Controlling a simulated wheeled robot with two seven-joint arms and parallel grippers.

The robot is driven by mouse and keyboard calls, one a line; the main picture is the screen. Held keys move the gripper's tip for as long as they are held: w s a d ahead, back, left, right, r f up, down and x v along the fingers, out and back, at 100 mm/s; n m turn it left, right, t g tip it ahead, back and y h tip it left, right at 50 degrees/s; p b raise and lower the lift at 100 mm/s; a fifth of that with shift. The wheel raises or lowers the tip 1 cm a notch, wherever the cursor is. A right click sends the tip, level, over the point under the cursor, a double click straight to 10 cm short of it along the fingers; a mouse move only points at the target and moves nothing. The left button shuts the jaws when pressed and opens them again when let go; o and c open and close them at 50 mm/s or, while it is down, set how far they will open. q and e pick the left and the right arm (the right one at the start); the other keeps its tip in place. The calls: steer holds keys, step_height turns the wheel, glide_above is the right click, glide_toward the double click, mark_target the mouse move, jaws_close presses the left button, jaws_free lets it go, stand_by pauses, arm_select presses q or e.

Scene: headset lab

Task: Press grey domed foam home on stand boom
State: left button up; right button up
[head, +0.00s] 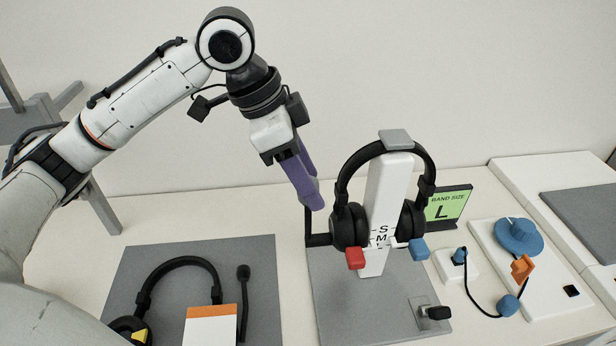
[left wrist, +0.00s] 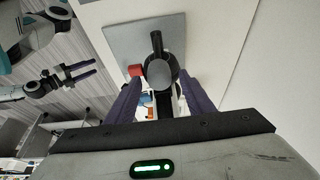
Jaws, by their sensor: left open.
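My left gripper (head: 312,200) has purple fingers pointing down beside the headset stand, left of the black headset (head: 350,215). It is open, with both fingers apart in the left wrist view (left wrist: 160,100). A thin black boom (head: 308,226) rises from the stand's left side to just below the fingertips.
The white stand (head: 388,195) carries red (head: 355,259) and blue (head: 419,249) blocks on a grey mat (head: 350,310). A second headset (head: 180,262) lies on the left mat (head: 262,290). A green size sign (head: 449,206) and a white fixture (head: 545,300) stand at right.

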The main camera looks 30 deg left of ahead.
arm_select(q)
steer(key=v, duration=1)
stand_by(0.3)
